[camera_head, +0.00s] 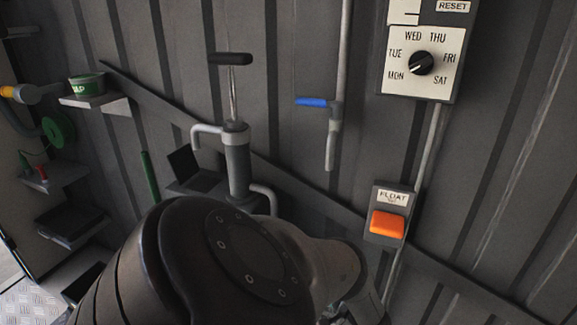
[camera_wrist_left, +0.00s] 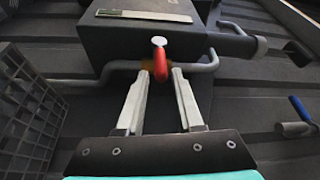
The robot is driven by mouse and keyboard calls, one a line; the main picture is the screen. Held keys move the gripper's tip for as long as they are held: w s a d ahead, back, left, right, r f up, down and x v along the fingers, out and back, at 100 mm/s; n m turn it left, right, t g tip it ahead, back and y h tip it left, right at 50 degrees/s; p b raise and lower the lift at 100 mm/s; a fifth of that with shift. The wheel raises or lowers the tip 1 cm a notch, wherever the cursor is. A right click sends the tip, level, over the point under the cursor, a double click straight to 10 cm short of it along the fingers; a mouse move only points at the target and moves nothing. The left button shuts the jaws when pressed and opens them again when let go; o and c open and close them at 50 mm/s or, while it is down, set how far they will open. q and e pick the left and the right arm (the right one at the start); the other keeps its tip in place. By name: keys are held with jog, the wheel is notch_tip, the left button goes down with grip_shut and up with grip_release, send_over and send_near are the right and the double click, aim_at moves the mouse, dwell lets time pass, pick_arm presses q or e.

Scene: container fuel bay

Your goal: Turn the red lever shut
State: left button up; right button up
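The red lever (camera_wrist_left: 160,64) shows in the left wrist view, on a pipe with a brass-coloured body just below a dark grey box. Its pale round end points up toward the box. My left gripper (camera_wrist_left: 163,75) is open, with one fingertip on each side of the lever. Narrow gaps seem to show beside it; I cannot tell whether either finger touches. In the head view my left arm fills the lower middle, and the red lever is not visible. My right gripper is in neither view.
The dark box (camera_wrist_left: 140,40) and grey pipe (camera_wrist_left: 90,80) are close to my fingers. A black crate (camera_wrist_left: 28,115) stands left. A blue-handled valve (camera_head: 313,102), hand pump (camera_head: 237,160) and orange float switch (camera_head: 387,224) are on the ribbed wall.

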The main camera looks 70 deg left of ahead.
pick_arm(q)
jog(key=r+v, duration=0.1)
jog(key=v, duration=0.8)
jog(key=shift+w+d+f+b, duration=0.2)
jog(key=shift+f+b, duration=0.25)
jog(key=shift+f, duration=0.05)
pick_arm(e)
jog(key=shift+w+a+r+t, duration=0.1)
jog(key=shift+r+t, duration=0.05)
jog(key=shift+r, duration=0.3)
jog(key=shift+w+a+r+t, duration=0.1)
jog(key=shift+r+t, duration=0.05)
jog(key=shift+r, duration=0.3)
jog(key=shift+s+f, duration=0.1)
